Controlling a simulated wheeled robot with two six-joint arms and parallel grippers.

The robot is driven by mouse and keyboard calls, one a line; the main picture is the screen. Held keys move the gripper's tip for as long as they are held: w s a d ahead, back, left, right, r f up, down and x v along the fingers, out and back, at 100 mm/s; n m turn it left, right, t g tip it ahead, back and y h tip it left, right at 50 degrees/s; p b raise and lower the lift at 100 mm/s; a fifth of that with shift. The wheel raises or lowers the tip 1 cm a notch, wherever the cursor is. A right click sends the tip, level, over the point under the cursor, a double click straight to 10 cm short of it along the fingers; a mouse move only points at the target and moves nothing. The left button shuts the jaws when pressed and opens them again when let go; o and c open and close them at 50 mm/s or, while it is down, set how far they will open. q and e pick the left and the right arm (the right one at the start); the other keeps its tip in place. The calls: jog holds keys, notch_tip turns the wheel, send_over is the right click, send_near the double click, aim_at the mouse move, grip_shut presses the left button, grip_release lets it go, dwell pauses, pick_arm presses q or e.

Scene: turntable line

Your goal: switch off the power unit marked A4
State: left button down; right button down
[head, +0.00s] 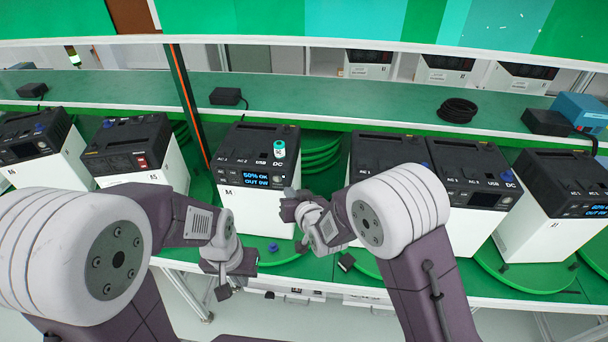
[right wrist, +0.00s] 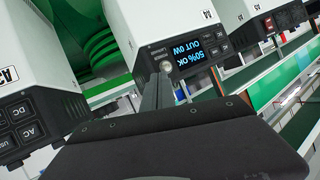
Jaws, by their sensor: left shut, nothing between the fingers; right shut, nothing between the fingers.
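The power unit (head: 257,215) stands mid-table in the head view, a white box with a black top; its small label looks like A4. In the right wrist view, where things appear upside down, the same unit (right wrist: 180,25) carries a label reading A4. Its lit screen (right wrist: 187,60) shows 50% OK, OUT 0W. A round silvery button (right wrist: 165,66) sits beside the screen. My right gripper (head: 289,197) is shut and empty at the front corner by that button; I cannot tell whether it touches. My left gripper (head: 223,292) is shut and empty, low by the table's front edge.
Similar units stand either side, including one marked A3 (right wrist: 35,110) to the right in the head view. Green cables (head: 321,155) lie behind. A shelf (head: 330,110) runs above the row.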

aim_at(277, 179)
jog(key=s+a+f+n+g+y+p, duration=0.1)
jog(key=s+a+f, duration=0.1)
jog(key=s+a, duration=0.3)
jog(key=shift+a+f+n+g+p, duration=0.2)
jog(key=shift+n+g+p, duration=0.1)
jog(key=shift+g+p, duration=0.1)
jog(key=shift+d, duration=0.1)
jog(key=w, duration=0.9)
jog(key=shift+d, duration=0.15)
jog(key=shift+s, duration=0.1)
dwell(1.5)
